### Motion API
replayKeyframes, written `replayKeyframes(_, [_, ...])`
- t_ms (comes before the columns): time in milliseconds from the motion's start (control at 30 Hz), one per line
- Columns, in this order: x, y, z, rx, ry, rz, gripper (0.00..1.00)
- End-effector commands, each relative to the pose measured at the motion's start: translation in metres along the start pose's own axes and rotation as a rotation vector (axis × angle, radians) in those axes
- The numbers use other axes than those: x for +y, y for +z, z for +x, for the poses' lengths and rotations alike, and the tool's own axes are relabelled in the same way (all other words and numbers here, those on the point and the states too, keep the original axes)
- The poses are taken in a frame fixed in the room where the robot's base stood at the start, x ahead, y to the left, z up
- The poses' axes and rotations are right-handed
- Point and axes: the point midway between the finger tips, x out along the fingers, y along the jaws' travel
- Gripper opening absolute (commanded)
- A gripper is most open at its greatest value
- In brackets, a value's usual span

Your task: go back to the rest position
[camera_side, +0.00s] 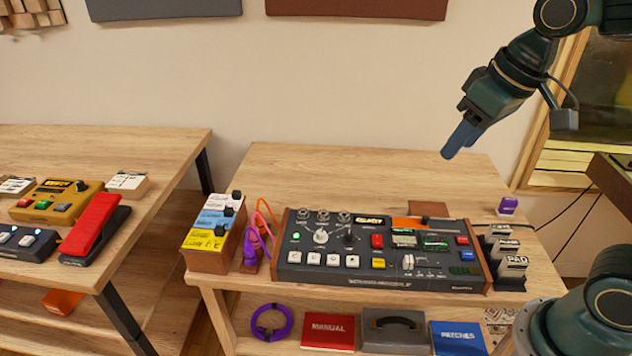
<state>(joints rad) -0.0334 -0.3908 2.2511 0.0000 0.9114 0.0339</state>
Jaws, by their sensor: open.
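My gripper (462,139) hangs in the air at the upper right, pointing down and to the left. Its blue fingers overlap in this view, and nothing shows between them. It is above the back right part of the wooden table (330,166), apart from everything on it. The dark mixer-like device (380,273) with wooden side panels sits on the table below and to the left of my gripper.
A block with colored labels (213,222) stands at the table's left edge, beside orange and purple cables (262,228). A rack of dark cards (505,262) and a small purple item (508,205) stand at right. A second table (150,150) holds pedals. The table's back is mostly clear.

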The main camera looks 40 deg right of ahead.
Motion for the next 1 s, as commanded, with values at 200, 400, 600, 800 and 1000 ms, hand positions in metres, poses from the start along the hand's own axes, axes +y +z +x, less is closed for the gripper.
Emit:
replayKeyframes(200, [0.005, 0.041, -0.013, 0.059, 0.005, -0.001, 0.44])
replayKeyframes(400, [0.008, 0.072, -0.016, 0.1, 0.009, -0.002, 0.44])
replayKeyframes(600, [0.009, 0.087, -0.016, 0.121, 0.012, -0.003, 0.44])
replayKeyframes(800, [0.009, 0.09, -0.016, 0.122, 0.012, -0.003, 0.44])
replayKeyframes(1000, [0.009, 0.089, -0.016, 0.122, 0.012, -0.003, 0.44])
